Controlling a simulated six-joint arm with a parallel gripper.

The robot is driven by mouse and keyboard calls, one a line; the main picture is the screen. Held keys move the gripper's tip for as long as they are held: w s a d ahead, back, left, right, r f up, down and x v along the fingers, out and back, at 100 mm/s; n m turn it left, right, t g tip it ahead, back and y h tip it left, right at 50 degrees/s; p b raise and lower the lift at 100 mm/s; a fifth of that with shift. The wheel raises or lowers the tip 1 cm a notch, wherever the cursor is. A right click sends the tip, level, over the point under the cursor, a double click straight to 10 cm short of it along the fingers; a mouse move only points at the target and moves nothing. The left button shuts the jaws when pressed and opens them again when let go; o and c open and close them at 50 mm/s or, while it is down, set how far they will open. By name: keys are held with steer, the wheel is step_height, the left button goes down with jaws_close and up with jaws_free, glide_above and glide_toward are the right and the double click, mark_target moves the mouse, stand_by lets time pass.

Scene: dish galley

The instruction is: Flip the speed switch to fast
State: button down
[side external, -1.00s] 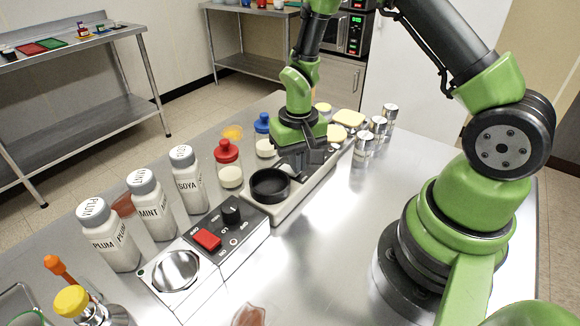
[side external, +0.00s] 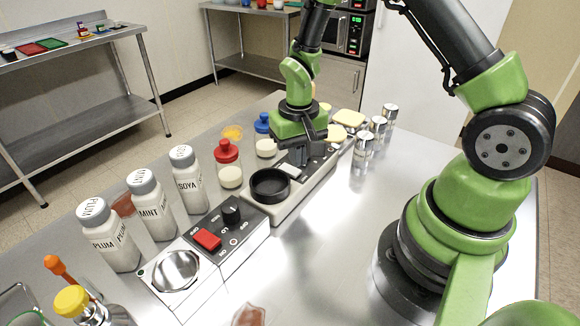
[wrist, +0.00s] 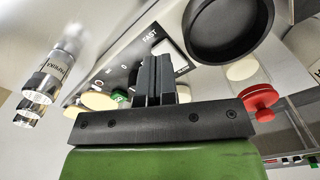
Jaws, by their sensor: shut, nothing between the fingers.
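The speed switch (wrist: 170,48) is a white rocker on a dark panel beside the printed word FAST in the wrist view. It also shows as a pale patch (side external: 291,171) behind the black round dish in the side view. My gripper (wrist: 155,62) is shut and empty, its dark fingers right in front of the switch and partly covering it. In the side view my gripper (side external: 299,162) is low over the same panel, just beyond the switch. I cannot tell whether the fingers touch the switch or which way it is tipped.
The black dish (side external: 270,186) stands on the near end of the unit. A second unit with a red switch (side external: 207,240) and black knob (side external: 231,214) is nearer. A red-capped jar (side external: 229,168) and labelled bottles (side external: 151,205) line the left; metal canisters (side external: 363,149) stand right.

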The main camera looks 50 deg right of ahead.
steer(key=shift+r, duration=2.4)
step_height(320, 180, up, 9)
steer(key=t, duration=0.2)
glide_above(297, 172)
steer(key=s+a, duration=0.2)
steer(key=s+a+r+t, duration=0.2)
steer(key=s+r, duration=0.1)
steer(key=r, duration=0.2)
steer(key=s+a+r+n+t+y, duration=0.2)
steer(key=s+r, duration=0.3)
steer(key=s, duration=0.4)
steer(key=shift+s+a+r+t, duration=0.15)
steer(key=shift+s+a+t, duration=0.1)
steer(key=shift+a+t, duration=0.25)
steer(key=shift+w+d, duration=0.1)
steer(key=shift+d, duration=0.05)
